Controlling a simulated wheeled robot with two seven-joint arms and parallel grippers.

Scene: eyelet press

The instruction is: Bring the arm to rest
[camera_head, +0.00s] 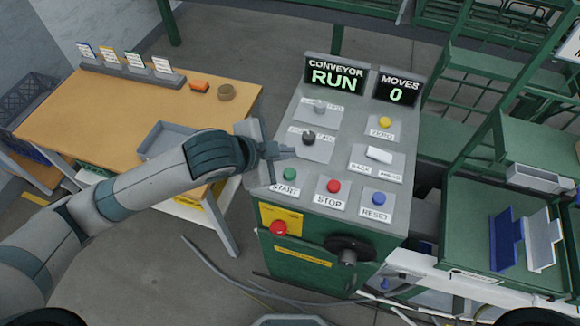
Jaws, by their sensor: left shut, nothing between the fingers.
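My left arm comes in from the left. Its gripper (282,151) is shut and empty over the left part of the control panel (345,150), near the black knob (308,137) and above the green START button (289,174). I cannot tell whether the fingertips touch the panel. The conveyor display (334,77) reads RUN and the moves display (397,88) reads 0. My right gripper is not in view.
The panel also has a red STOP button (333,186), a blue RESET button (379,199) and a white switch (379,155). A red knob (278,228) sits on its front. A wooden table (90,115) with a grey tray (165,137) stands left. Green shelving (480,190) stands right.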

